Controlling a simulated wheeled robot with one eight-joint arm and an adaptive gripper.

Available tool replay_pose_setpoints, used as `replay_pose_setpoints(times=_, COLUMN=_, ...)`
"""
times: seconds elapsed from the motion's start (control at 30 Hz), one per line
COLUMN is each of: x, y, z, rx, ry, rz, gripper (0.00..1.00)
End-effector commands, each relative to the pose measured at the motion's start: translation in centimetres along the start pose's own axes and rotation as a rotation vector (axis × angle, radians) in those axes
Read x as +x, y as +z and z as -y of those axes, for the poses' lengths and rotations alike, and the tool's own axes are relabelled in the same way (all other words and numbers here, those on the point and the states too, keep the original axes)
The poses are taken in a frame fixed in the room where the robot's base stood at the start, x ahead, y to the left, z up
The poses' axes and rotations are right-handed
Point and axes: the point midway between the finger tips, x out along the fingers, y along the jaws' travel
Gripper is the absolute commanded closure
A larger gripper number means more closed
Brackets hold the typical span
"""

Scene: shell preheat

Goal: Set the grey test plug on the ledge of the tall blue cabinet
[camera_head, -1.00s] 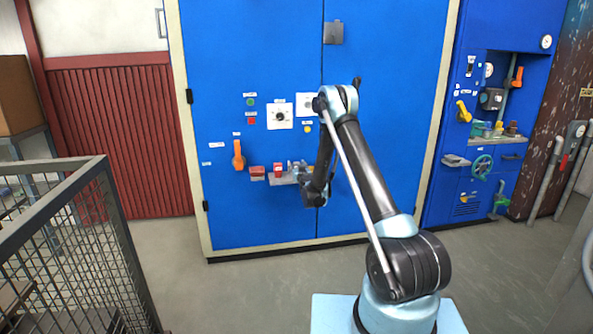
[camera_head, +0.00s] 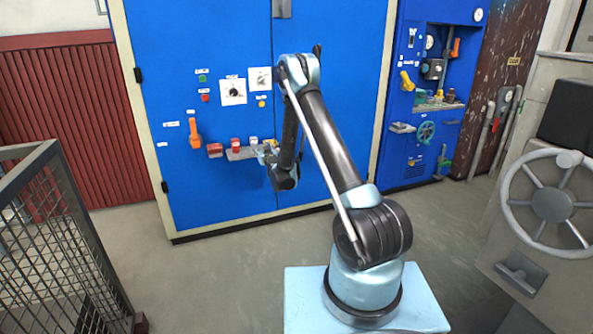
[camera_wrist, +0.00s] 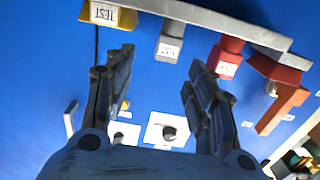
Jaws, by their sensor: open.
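The tall blue cabinet (camera_head: 222,60) stands ahead, with a narrow grey ledge (camera_head: 241,155) on its front. The grey test plug (camera_wrist: 171,42), with a white label, stands on the ledge in the wrist view, where the picture is upside down. It also shows small in the head view (camera_head: 253,141). My gripper (camera_wrist: 161,58) is open and empty; the plug lies beyond its fingertips, apart from them. In the head view my gripper (camera_head: 266,153) is near the ledge's right end, partly hidden by my arm.
A mesh cage (camera_head: 60,240) stands at left, a handwheel machine (camera_head: 552,205) at right.

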Motion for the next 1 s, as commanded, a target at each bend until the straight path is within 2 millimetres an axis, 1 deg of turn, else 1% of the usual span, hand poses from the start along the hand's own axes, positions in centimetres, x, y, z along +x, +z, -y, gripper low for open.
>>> replay_pose_setpoints(times=0.07, x=0.0, y=-0.5, z=0.7, rx=-0.001, ry=-0.011, rz=-0.001, gripper=0.49)
replay_pose_setpoints(times=0.17, x=-0.3, y=-2.1, z=1.2, rx=0.000, ry=-0.032, rz=-0.002, gripper=0.49)
replay_pose_setpoints(times=0.27, x=-0.9, y=-4.9, z=1.4, rx=-0.001, ry=-0.064, rz=-0.003, gripper=0.49)
replay_pose_setpoints(times=0.4, x=-2.3, y=-9.2, z=1.7, rx=-0.003, ry=-0.120, rz=-0.006, gripper=0.49)
replay_pose_setpoints(times=0.47, x=-3.0, y=-10.9, z=1.8, rx=-0.005, ry=-0.144, rz=-0.001, gripper=0.49)
replay_pose_setpoints(times=0.5, x=-3.5, y=-11.9, z=1.8, rx=-0.005, ry=-0.159, rz=0.004, gripper=0.49)
replay_pose_setpoints(times=0.6, x=-5.0, y=-14.3, z=1.7, rx=-0.007, ry=-0.195, rz=0.023, gripper=0.49)
replay_pose_setpoints(times=0.7, x=-6.7, y=-16.4, z=1.8, rx=-0.006, ry=-0.232, rz=0.049, gripper=0.49)
replay_pose_setpoints(times=0.87, x=-9.9, y=-19.1, z=1.6, rx=-0.007, ry=-0.282, rz=0.103, gripper=0.49)
replay_pose_setpoints(times=1.0, x=-13.1, y=-20.9, z=1.4, rx=-0.005, ry=-0.317, rz=0.163, gripper=0.49)
